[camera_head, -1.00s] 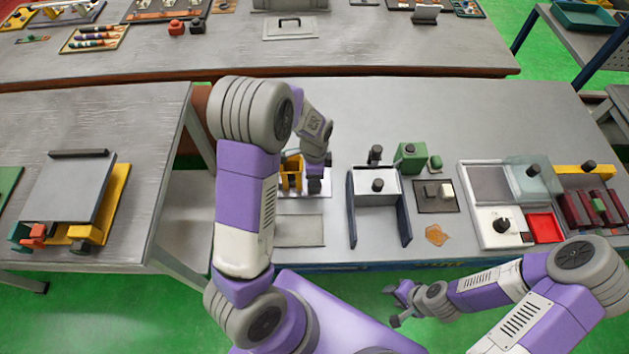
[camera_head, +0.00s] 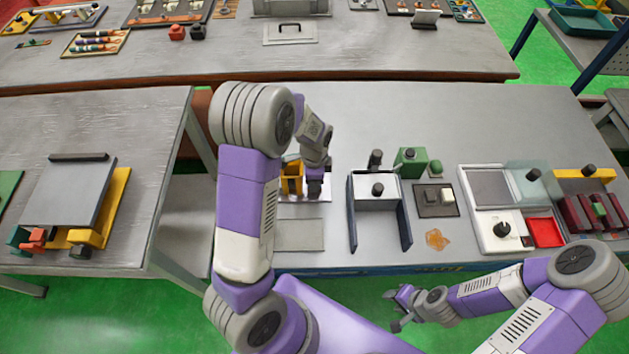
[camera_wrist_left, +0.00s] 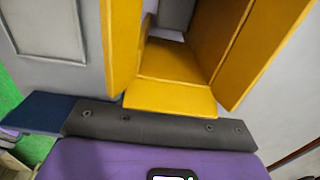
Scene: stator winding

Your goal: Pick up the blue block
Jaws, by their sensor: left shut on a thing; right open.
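My left gripper (camera_head: 314,190) reaches down over the workbench, beside the right side of a yellow holder (camera_head: 290,180) on a light plate. The yellow holder fills the upper middle of the left wrist view (camera_wrist_left: 175,70), with upright walls around an open slot and a grey surface behind. My right gripper (camera_head: 397,305) is open and empty, low in front of the bench.
Right of the left gripper stand a grey fixture with dark side walls (camera_head: 407,225), a green block (camera_head: 410,158) and a white tray (camera_head: 473,215). A flat grey panel (camera_head: 300,235) lies at the bench front. A dark blue strip (camera_wrist_left: 35,112) shows in the wrist view.

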